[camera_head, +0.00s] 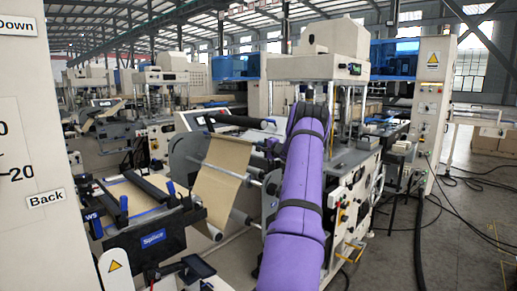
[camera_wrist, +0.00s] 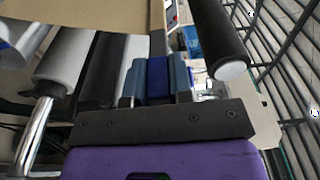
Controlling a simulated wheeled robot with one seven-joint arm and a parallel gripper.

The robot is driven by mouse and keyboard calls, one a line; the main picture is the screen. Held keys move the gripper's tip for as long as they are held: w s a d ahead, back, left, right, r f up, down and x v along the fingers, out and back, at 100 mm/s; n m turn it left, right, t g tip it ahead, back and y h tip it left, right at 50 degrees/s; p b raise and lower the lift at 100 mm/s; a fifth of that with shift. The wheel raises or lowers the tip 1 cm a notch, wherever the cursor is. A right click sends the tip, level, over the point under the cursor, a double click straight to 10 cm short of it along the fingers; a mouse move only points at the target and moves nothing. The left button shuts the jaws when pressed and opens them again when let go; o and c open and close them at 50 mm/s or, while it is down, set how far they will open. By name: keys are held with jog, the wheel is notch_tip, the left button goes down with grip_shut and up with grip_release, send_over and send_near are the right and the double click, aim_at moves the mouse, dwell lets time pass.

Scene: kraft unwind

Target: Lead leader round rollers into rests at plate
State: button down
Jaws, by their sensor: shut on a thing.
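The brown kraft leader (camera_head: 222,172) hangs as a sheet among the rollers at the middle of the head view. In the wrist view the brown sheet (camera_wrist: 75,14) spans the upper left. My gripper (camera_wrist: 156,82) is shut on a dark blue grip (camera_wrist: 157,70), from which a grey bar runs up along the sheet's right edge. A light grey roller (camera_wrist: 66,58) is to the left, and a black roller (camera_wrist: 218,40) with a pale end is to the right. In the head view my purple arm hides my gripper. I cannot make out the rests at the plate.
The splice table (camera_head: 150,240) with black bars and blue clamps stands at the left. The machine housing (camera_head: 345,185) with knobs is close to my arm on the right. Cables lie on the floor at the far right, where there is open room.

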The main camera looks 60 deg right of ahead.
jog(key=s+d, duration=0.2)
jog(key=d, duration=0.6)
jog(key=shift+d, duration=0.15)
notch_tip(320, 180, down, 6)
jog(key=d, duration=0.2)
jog(key=shift+s+d, duration=0.25)
jog(key=shift+d, duration=0.05)
dwell(0.5)
dwell(0.4)
jog(key=shift+f, duration=3.1)
dwell(0.4)
